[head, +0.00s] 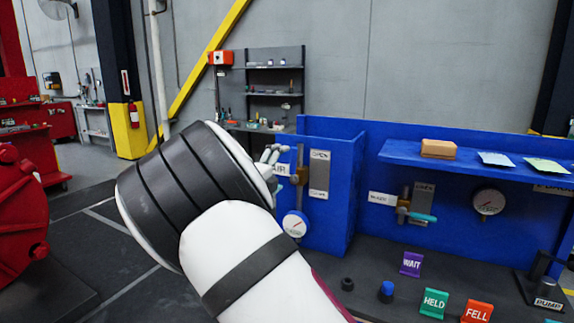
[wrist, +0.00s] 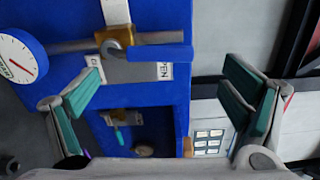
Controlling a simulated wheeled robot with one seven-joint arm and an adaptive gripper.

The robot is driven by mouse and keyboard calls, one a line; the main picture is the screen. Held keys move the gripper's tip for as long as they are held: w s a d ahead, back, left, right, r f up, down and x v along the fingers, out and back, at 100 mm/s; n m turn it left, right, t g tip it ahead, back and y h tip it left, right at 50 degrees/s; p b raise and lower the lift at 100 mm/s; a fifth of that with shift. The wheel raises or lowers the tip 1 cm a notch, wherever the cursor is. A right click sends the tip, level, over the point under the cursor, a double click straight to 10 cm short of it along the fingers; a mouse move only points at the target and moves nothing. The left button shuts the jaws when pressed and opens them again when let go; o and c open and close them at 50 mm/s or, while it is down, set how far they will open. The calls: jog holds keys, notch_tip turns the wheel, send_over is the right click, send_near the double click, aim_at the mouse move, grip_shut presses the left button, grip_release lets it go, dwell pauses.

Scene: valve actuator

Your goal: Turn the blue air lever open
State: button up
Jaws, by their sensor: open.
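The blue air lever (wrist: 160,52) shows in the wrist view, joined to a brass valve body (wrist: 120,40) on a grey pipe. It lies roughly in line with the pipe, beside a plate whose end reads OPEN (wrist: 165,72). In the head view the brass valve (head: 301,176) is on the left blue panel, and the lever is hard to make out. My gripper (head: 271,157) is just left of that valve and partly covers the AIR label. In the wrist view my gripper (wrist: 165,95) has its teal-padded fingers wide apart with nothing between them. The lever appears beyond the fingertips.
A round gauge (head: 295,224) sits below the air valve. To the right is another valve with a teal lever (head: 422,217). A blue shelf (head: 480,165) juts out above it. WAIT (head: 411,264), HELD (head: 434,303) and FELL (head: 477,312) signs stand on the dark bench.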

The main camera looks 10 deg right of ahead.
jog(key=shift+v, duration=2.2)
